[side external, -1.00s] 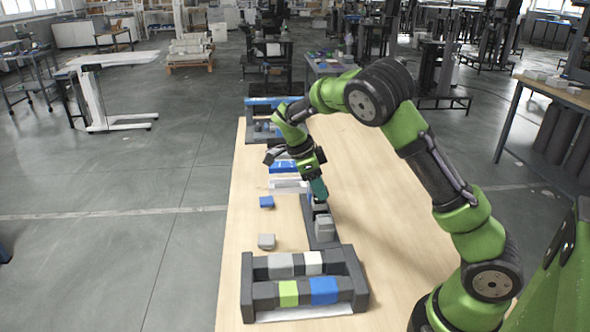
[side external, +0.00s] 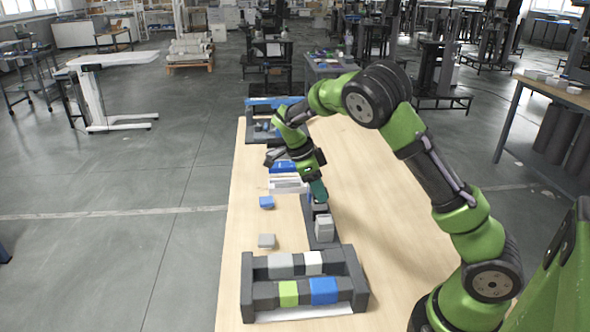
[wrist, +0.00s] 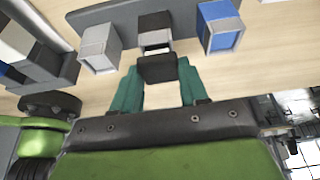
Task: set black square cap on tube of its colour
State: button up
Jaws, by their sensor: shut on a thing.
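My gripper (wrist: 157,88) is shut on the black square cap (wrist: 157,68), held between its teal fingertips. The black tube (wrist: 154,22) stands just beyond the cap in the wrist view, and the cap partly covers it. I cannot tell whether they touch. The grey tube (wrist: 98,45) stands to its left and the blue tube (wrist: 219,32) to its right. In the side view my gripper (side external: 318,192) is low over the dark base (side external: 311,233), behind the grey tube (side external: 324,227); the cap is hard to make out there.
A blue cap (side external: 266,202) and a grey cap (side external: 266,241) lie on the wooden table (side external: 243,190). A dark rack (side external: 246,280) with several coloured blocks stands in front. White and blue items (side external: 286,178) and another rack (side external: 250,130) are farther back.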

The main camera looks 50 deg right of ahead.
jog(key=shift+f, duration=0.3)
dwell(0.7)
jog(key=o, duration=1.6)
jog(key=shift+r, duration=3.8)
